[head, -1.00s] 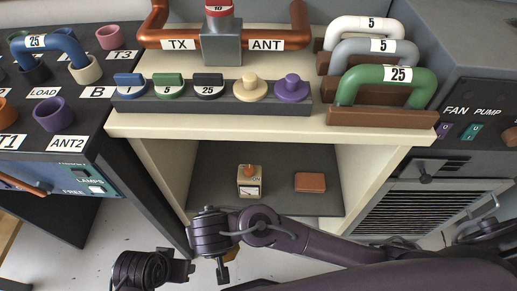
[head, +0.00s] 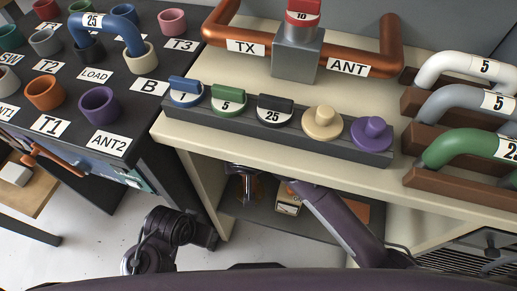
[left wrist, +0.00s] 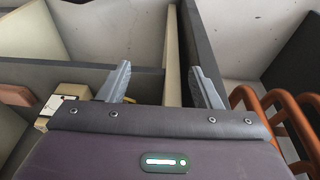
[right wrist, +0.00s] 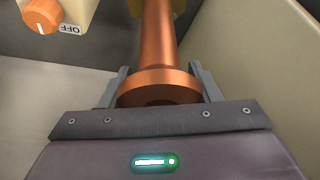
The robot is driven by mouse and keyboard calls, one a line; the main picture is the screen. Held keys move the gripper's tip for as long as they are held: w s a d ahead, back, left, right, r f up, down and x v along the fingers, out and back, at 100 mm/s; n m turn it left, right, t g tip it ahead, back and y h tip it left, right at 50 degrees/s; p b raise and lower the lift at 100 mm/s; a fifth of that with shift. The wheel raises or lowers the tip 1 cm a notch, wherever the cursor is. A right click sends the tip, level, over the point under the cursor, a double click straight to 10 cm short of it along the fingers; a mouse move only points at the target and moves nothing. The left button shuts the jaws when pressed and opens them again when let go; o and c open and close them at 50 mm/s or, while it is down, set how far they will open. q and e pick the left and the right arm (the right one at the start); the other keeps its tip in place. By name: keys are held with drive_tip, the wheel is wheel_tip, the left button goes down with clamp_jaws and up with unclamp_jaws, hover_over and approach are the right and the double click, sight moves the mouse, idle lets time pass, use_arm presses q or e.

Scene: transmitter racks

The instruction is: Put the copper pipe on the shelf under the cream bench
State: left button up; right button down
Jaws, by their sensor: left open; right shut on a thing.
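The copper pipe (right wrist: 158,35) has a round flange at its near end and runs away from my right gripper (right wrist: 160,75), whose fingers are shut on the flange. The cream bench (head: 210,165) has a dark shelf (head: 265,222) below its top. My right forearm reaches under the bench, and its hand is mostly hidden there in the head view. I cannot tell whether the pipe touches the shelf. My left gripper (left wrist: 160,82) is open and empty beside the bench's left side panel.
A cream box with an orange knob (right wrist: 42,14) stands on the shelf beside the pipe; a cream wall (right wrist: 255,50) is on the other side. An orange-brown block (head: 355,210) also lies there. Floor shows at left.

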use_arm(q)
drive_tip(key=d+b, duration=0.1)
drive_tip(key=w+d+t, duration=0.1)
drive_tip(key=d+t+h+b, duration=0.1)
drive_tip(key=shift+w+d+f+m+b, duration=0.1)
drive_tip(key=shift+w+f+m+b, duration=0.05)
drive_tip(key=shift+f+m+b, duration=0.2)
use_arm(e)
drive_tip(key=w+d+f, duration=0.2)
drive_tip(key=w+f, duration=0.1)
drive_tip(key=w, duration=0.4)
drive_tip(key=shift+d+f, duration=0.15)
drive_tip(key=shift+f, duration=0.15)
drive_tip(key=shift+c, duration=2.4)
unclamp_jaws()
